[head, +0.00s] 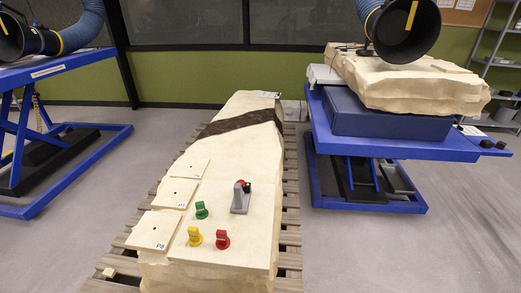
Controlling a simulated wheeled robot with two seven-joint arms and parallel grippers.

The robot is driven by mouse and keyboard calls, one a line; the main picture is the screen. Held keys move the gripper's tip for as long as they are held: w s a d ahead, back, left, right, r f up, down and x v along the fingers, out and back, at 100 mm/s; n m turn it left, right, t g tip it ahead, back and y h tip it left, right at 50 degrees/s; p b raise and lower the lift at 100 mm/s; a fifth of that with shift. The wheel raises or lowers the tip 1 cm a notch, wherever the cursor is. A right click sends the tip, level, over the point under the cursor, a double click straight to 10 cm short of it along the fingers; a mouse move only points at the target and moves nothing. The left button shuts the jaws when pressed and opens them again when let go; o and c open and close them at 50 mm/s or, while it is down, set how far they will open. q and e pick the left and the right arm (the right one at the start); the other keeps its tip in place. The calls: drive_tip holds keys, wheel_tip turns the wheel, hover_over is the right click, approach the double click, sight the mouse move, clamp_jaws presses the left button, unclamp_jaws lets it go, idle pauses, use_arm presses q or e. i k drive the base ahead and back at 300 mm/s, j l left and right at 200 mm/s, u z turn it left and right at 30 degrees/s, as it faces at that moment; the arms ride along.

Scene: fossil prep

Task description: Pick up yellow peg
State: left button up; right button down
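The yellow peg (194,236) stands on the near part of a long pale stone block (243,165). A red peg (222,239) stands just to its right, and a green peg (201,210) stands a little behind it. A tan plate marked P8 (153,231) lies close to its left. Neither of my grippers shows in the head view.
A grey holder (240,200) with red and black parts stands behind the red peg. More tan plates (175,193) lie along the block's left side. The block rests on a slatted wooden pallet (291,225). Blue lift tables stand left (55,68) and right (440,148).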

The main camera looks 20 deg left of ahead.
sight(195, 239)
drive_tip(key=u, duration=1.1)
